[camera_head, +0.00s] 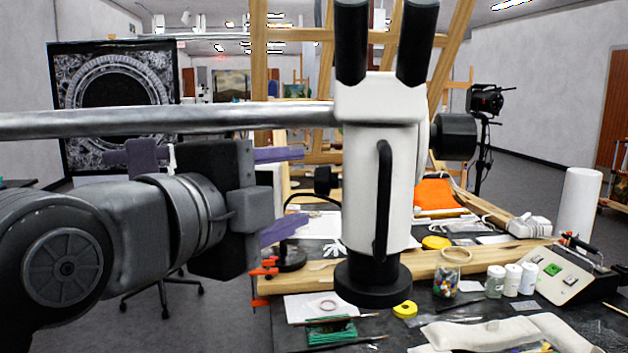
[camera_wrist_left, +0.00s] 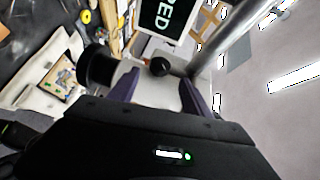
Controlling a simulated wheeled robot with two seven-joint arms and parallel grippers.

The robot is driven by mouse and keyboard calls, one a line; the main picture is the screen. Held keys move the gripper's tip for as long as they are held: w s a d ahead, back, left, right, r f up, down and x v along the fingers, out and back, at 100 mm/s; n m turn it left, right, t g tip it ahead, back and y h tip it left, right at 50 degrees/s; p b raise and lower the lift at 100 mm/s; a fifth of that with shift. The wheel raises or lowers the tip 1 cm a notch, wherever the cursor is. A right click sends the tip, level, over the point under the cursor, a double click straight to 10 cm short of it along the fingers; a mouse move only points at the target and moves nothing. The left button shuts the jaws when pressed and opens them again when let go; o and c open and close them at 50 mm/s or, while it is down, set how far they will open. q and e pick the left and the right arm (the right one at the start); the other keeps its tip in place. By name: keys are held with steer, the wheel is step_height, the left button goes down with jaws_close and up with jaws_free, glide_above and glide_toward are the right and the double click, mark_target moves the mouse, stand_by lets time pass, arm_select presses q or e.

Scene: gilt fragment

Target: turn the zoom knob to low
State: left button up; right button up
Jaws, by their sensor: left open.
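In the left wrist view the knob (camera_wrist_left: 160,67) shows between the fingertips, against the white body. My left gripper (camera_head: 303,188) is open, its purple fingers pointing right, one above and one below the knob's height. The tips end just short of the knob, with no clear contact. My right gripper is not in view.
A larger black cylinder (camera_head: 455,137) sticks out on the microscope's right side. A black lamp base (camera_head: 290,258) stands left of the microscope.

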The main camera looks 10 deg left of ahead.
mark_target(316, 182)
arm_select(q)
steer(key=p+x, duration=0.1)
steer(key=x, duration=0.5)
steer(key=shift+c, duration=0.3)
jaws_close()
